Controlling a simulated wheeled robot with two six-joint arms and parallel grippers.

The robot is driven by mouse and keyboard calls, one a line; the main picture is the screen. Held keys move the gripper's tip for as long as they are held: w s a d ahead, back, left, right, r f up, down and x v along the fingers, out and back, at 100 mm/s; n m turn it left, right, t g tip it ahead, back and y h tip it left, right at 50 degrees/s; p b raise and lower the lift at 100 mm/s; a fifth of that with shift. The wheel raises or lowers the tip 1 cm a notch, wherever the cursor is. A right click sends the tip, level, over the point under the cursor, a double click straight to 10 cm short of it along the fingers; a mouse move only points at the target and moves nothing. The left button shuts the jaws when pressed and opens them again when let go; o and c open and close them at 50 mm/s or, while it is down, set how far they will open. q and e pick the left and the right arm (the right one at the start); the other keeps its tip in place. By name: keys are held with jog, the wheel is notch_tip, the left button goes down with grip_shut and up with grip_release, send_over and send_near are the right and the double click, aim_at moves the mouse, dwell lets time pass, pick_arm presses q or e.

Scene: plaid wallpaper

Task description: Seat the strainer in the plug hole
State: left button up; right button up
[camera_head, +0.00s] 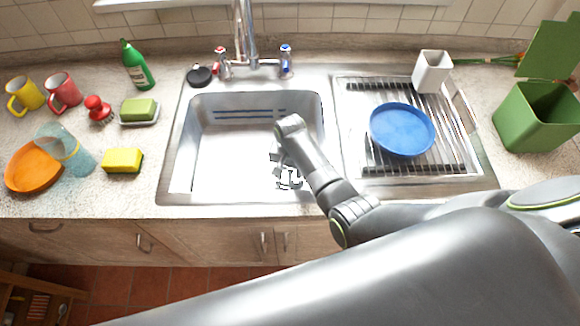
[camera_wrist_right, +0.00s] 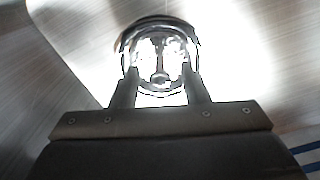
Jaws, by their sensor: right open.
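My right arm reaches into the sink basin (camera_head: 225,150) in the head view, and my right gripper (camera_head: 287,178) is low in it, partly lost in the glare. In the right wrist view my right gripper (camera_wrist_right: 158,88) is open. A shiny round metal piece with a dark rim and a small central knob, seemingly the strainer (camera_wrist_right: 158,30), lies just beyond and between its fingertips. Glare hides whether the fingers touch it. I cannot make out the plug hole separately, nor whether the strainer sits in it. My left gripper is not in view.
The tap (camera_head: 247,40) stands behind the basin, with a black round plug-like piece (camera_head: 200,75) at its back left corner. A blue plate (camera_head: 402,129) and a white cup (camera_head: 432,70) are on the drainer. A yellow sponge (camera_head: 123,160) lies left of the sink.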

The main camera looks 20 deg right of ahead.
jog(key=shift+f+b, duration=0.3)
jog(key=shift+b, duration=0.1)
notch_tip(320, 180, up, 18)
jog(key=p, duration=0.1)
jog(key=shift+w+f, duration=0.15)
jog(key=shift+d, duration=0.1)
dwell(0.4)
